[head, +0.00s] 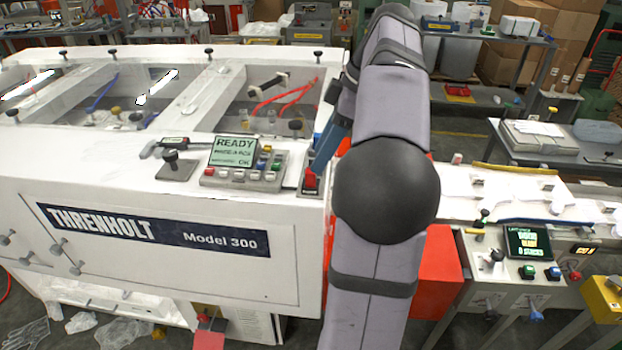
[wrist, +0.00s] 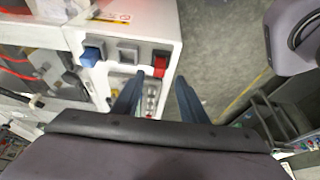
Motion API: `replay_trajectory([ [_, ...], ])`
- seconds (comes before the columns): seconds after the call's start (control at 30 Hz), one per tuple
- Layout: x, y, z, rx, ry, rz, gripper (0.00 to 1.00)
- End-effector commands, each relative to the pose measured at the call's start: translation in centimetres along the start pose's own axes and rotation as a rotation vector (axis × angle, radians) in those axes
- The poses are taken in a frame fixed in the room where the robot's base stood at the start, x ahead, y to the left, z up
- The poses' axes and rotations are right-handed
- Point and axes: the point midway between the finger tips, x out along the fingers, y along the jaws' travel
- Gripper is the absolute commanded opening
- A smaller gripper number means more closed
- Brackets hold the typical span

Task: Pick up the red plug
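The red plug (wrist: 161,66) is a small red block on a grey socket at the corner of the white machine top. In the head view the red plug (head: 310,182) stands near the machine's right edge. My gripper (wrist: 160,82) is open, with its two blue fingers apart and the red plug showing between and just beyond their tips. In the head view one blue finger of my gripper (head: 318,163) shows close above the plug; the other is hidden. I cannot tell whether a finger touches the plug.
A blue plug (wrist: 93,55) and an empty-looking grey socket (wrist: 128,54) sit in the same row. A button panel (head: 242,170) with a READY screen stands left of the red plug. The machine top drops to the floor (wrist: 222,45) beyond its edge.

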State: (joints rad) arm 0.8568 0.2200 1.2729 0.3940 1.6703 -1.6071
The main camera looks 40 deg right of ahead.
Motion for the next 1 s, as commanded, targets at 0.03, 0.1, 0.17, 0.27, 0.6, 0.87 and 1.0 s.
replay_trajectory([
  [0.03, 0.4, 0.0, -0.1, 0.000, 0.000, -0.002, 0.39],
  [0.1, 1.1, 0.0, -0.1, -0.001, 0.000, -0.003, 0.39],
  [0.17, 1.7, 0.0, -0.2, -0.001, 0.000, -0.003, 0.39],
  [0.27, 2.9, 0.0, -0.1, 0.000, 0.000, -0.003, 0.39],
  [0.6, 4.4, 0.1, -0.1, 0.000, 0.000, 0.000, 0.39],
  [0.87, 4.4, 0.1, -0.1, 0.000, 0.000, 0.000, 0.03],
  [1.0, 4.4, 0.1, -0.1, 0.000, 0.000, 0.000, 0.00],
])
